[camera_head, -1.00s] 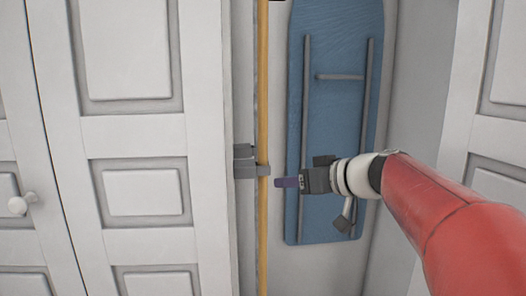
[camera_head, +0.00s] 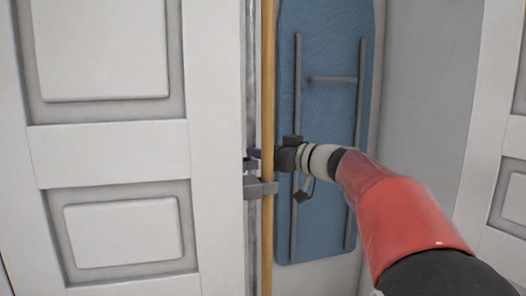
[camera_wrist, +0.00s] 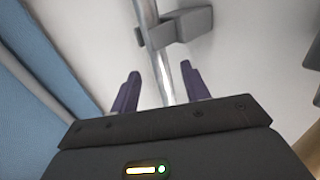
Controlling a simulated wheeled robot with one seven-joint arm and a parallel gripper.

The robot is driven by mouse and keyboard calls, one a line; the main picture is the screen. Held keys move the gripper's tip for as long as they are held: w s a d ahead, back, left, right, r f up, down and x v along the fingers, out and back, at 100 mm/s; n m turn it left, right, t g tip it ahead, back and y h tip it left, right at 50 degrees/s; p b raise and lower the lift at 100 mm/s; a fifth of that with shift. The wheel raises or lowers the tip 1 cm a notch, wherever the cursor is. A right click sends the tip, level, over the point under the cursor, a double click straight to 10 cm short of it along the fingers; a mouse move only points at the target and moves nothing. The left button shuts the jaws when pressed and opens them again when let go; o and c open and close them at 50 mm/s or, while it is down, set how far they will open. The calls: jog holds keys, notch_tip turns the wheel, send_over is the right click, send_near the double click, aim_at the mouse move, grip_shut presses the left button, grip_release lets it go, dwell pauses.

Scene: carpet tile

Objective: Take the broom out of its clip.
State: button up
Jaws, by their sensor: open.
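No broom head is in view, so I cannot tell which pole is the broom. My gripper (camera_head: 256,153) is open, above the front clip, with its purple fingers passing behind the wooden pole. In the wrist view my gripper (camera_wrist: 159,70) has a finger on either side of the metal pole; contact is unclear.
A blue ironing board (camera_head: 325,120) with grey legs stands against the back wall, close behind my wrist. White panelled doors stand at the left (camera_head: 120,150) and right (camera_head: 505,150). Bare wall (camera_head: 420,90) lies right of the board.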

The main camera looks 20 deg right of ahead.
jog(key=p+x, duration=0.1)
jog(key=x, duration=0.5)
grip_shut()
dwell(0.3)
dwell(0.8)
jog(key=c, duration=0.7)
grip_release()
grip_shut()
